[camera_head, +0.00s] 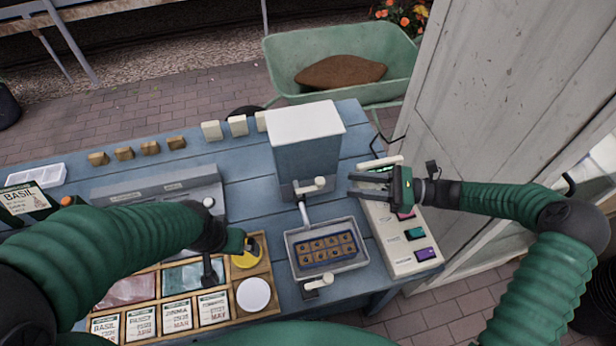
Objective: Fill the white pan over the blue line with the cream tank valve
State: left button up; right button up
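A blue-grey tank (305,158) with a white lid stands on the blue table. A cream valve handle (309,188) is at its lower front, with a pale spout (304,214) bending down towards the pan. The white pan (295,273) holds a dark blue tray (327,249) with several brown cells. A second cream handle (318,283) is at the pan's front edge. I cannot make out a blue line or water level. My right gripper (356,186) is open and empty, right of the tank valve, fingers pointing left. My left gripper (248,243) is by a yellow round item; its fingers are unclear.
A cream panel (403,262) with coloured switches lies on the right, under my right gripper. Seed packets (175,317) and a white disc (253,294) sit in a wooden tray at front left. Small blocks (150,148) line the back. A wheelbarrow (400,50) stands behind.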

aim_at(310, 188)
jog(key=a, duration=0.8)
jog(key=w+a+p, duration=0.1)
jog(key=a, duration=0.3)
jog(key=shift+a+f, duration=0.1)
jog(key=shift+a, duration=0.25)
grip_shut()
